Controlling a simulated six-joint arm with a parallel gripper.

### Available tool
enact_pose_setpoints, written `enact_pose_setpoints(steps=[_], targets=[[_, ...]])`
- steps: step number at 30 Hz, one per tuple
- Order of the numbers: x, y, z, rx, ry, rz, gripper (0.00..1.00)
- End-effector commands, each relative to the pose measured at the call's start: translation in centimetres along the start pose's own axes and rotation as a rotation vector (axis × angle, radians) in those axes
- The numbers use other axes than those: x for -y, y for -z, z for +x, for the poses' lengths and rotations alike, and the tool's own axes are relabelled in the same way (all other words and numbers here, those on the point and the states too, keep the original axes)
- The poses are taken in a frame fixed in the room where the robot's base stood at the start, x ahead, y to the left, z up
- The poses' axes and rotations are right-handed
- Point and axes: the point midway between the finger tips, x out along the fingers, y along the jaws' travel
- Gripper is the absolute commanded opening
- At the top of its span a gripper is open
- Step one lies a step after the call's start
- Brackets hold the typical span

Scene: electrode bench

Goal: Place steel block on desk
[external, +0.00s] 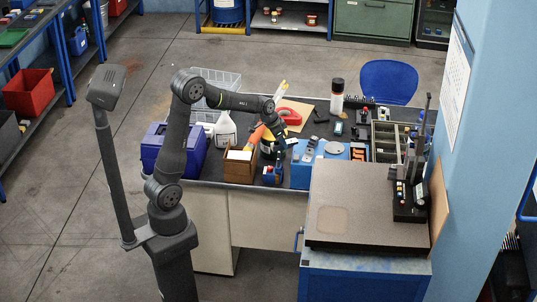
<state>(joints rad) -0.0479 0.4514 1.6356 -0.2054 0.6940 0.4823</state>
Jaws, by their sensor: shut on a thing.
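My gripper (290,148) hangs from the dark arm over the back desk (318,112), just left of a blue box (333,154). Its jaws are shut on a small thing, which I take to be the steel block. The jaws and the block are too small and dark here to see its shape. I cannot tell whether the block touches anything below. The desk has a dark top crowded with tools and containers.
A brown box with white contents (240,165), a spray bottle (225,130) and a purple-blue toolbox (175,148) stand left of my gripper. A red tape ring (291,116) lies behind. A granite plate (362,207) with a gauge stand (410,195) is front right.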

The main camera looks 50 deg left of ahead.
Motion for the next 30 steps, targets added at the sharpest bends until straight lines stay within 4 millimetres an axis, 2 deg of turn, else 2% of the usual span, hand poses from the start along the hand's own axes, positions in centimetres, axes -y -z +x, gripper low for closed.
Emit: enact_pose_setpoints(steps=[9, 12, 15, 24, 30], targets=[[0.0, 5.7, -13.3, -0.013, 0.004, 0.002, 0.00], [0.0, 7.3, -17.3, -0.010, 0.004, 0.002, 0.00], [0.0, 8.5, -20.2, -0.009, 0.003, 0.001, 0.00], [-0.1, 10.6, -25.3, -0.005, 0.001, 0.002, 0.00], [-3.7, 11.8, -24.4, 0.000, -0.015, 0.037, 0.00]])
